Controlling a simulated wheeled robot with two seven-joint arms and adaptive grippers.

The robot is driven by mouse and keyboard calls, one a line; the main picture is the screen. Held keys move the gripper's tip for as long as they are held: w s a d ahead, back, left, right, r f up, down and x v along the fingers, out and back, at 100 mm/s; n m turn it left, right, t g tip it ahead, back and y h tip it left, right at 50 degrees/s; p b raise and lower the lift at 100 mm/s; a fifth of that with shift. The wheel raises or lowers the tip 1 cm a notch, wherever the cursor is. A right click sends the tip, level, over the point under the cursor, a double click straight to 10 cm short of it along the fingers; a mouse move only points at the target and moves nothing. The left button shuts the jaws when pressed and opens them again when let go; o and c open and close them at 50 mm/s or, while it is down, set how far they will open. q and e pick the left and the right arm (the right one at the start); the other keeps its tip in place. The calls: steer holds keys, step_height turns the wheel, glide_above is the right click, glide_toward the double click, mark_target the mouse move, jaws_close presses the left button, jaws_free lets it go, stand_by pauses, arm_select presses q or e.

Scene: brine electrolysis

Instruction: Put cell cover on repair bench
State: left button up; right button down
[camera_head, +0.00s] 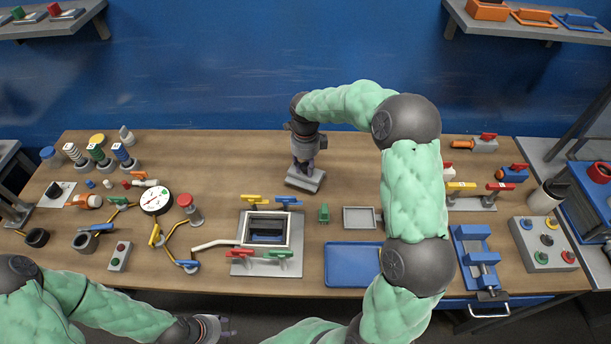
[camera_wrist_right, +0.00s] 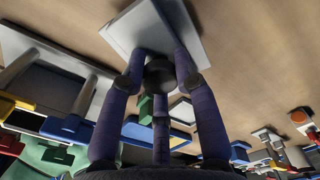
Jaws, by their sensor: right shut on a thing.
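My right gripper (camera_head: 305,166) is shut on the cell cover (camera_head: 305,181), a light grey rectangular plate, over the back middle of the table. In the right wrist view my fingers close on the dark knob of the cover (camera_wrist_right: 155,27). I cannot tell whether the plate touches the table. The open cell (camera_head: 238,243) is a pale square frame with a dark inside, with yellow, blue, red and green clamps around it. A flat blue tray (camera_head: 353,277) lies right of the cell; I cannot tell whether it is the repair bench. My left gripper (camera_head: 222,328) is at the front edge, its jaw state unclear.
A small grey tray (camera_head: 359,218) and a green block (camera_head: 324,213) lie right of the cell. A gauge (camera_head: 156,201) and pipes stand left. A blue vise (camera_head: 476,258) and a button box (camera_head: 543,244) stand right.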

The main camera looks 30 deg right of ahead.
mark_target(305, 173)
step_height(305, 173, down, 4)
steer(key=shift+f+b, duration=0.15)
steer(key=shift+b, duration=0.25)
steer(key=shift+f, duration=0.1)
steer(key=c, duration=0.9)
jaws_free()
steer(key=shift+c, duration=0.2)
steer(key=shift+r, duration=0.5)
step_height(305, 173, up, 11)
steer(key=shift+r+p, duration=0.2)
steer(key=shift+p, duration=1.05)
